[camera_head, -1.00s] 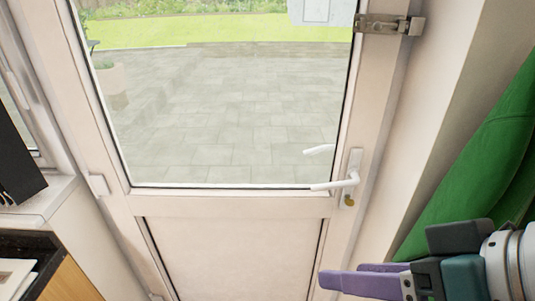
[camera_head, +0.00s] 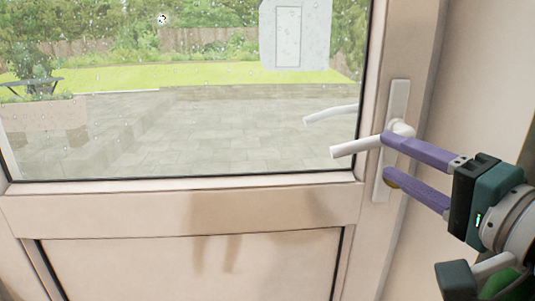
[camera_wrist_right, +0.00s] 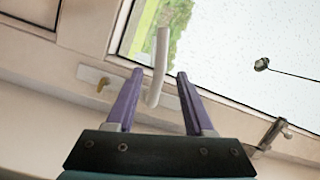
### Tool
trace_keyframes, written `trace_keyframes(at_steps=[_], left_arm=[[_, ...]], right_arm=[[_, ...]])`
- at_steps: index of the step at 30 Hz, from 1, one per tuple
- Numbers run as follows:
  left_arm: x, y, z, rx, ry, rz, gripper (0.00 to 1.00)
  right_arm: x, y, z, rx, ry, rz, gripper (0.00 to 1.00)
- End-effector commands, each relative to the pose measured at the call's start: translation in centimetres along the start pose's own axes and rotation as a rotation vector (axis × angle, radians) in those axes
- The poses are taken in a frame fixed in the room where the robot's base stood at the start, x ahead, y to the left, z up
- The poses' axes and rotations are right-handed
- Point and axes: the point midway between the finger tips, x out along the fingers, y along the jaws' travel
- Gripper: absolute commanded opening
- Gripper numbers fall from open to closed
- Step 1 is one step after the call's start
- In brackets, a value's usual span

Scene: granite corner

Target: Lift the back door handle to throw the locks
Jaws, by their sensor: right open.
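The back door handle is a white lever (camera_head: 352,148) on a tall white backplate (camera_head: 399,100) at the door's right side. The lever points left, its free end a little lower in the picture. My right gripper (camera_head: 386,157) has purple fingers, open and empty, beside the backplate. Its upper finger crosses in front of the lever's pivot end, and the lower finger hides part of the backplate. In the right wrist view, the lever (camera_wrist_right: 160,60) shows between the two spread fingertips of my right gripper (camera_wrist_right: 160,74). I cannot tell whether a finger touches it. My left gripper is out of view.
The white door (camera_head: 120,215) is closed, with a large glass pane (camera_head: 200,130) above a solid panel. The outer handle (camera_head: 330,114) shows through the glass. A brass lock cylinder (camera_wrist_right: 102,84) sits on the backplate. A metal latch (camera_wrist_right: 272,135) is on the frame.

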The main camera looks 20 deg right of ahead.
Motion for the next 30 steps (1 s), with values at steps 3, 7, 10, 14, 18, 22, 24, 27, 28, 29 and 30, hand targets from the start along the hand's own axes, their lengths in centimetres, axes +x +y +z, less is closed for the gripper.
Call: trace_keyframes(at_steps=[3, 7, 10, 14, 18, 22, 24, 27, 28, 29, 30], left_arm=[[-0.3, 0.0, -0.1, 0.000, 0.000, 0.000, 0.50], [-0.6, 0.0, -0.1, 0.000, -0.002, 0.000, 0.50], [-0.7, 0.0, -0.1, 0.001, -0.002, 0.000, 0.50], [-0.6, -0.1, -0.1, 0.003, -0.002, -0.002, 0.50], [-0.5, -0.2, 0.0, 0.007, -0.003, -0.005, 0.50], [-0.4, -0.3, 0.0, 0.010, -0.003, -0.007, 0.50], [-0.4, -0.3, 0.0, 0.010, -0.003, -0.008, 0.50], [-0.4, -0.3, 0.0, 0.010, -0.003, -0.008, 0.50], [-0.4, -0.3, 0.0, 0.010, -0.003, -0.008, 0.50], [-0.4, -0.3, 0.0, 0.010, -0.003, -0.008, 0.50], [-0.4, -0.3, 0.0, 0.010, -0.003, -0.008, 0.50]], right_arm=[[1.0, -0.2, -0.2, 0.004, 0.004, -0.003, 0.53], [3.0, -0.3, -0.1, 0.004, 0.003, -0.003, 0.53], [4.8, -0.3, -0.1, 0.003, 0.002, -0.003, 0.53], [7.0, -0.2, 0.0, 0.002, 0.000, -0.002, 0.53], [8.8, -0.1, 0.0, 0.001, 0.000, -0.001, 0.53], [9.6, -0.1, 0.0, 0.000, 0.000, 0.000, 0.53], [9.7, -0.1, 0.0, 0.000, -0.001, 0.001, 0.53], [9.8, -0.1, 0.0, 0.000, -0.001, 0.001, 0.53], [9.8, -0.1, 0.0, 0.000, -0.001, 0.001, 0.53], [9.8, -0.1, 0.0, 0.000, -0.001, 0.001, 0.53], [9.8, -0.1, 0.0, 0.000, -0.001, 0.001, 0.53]])
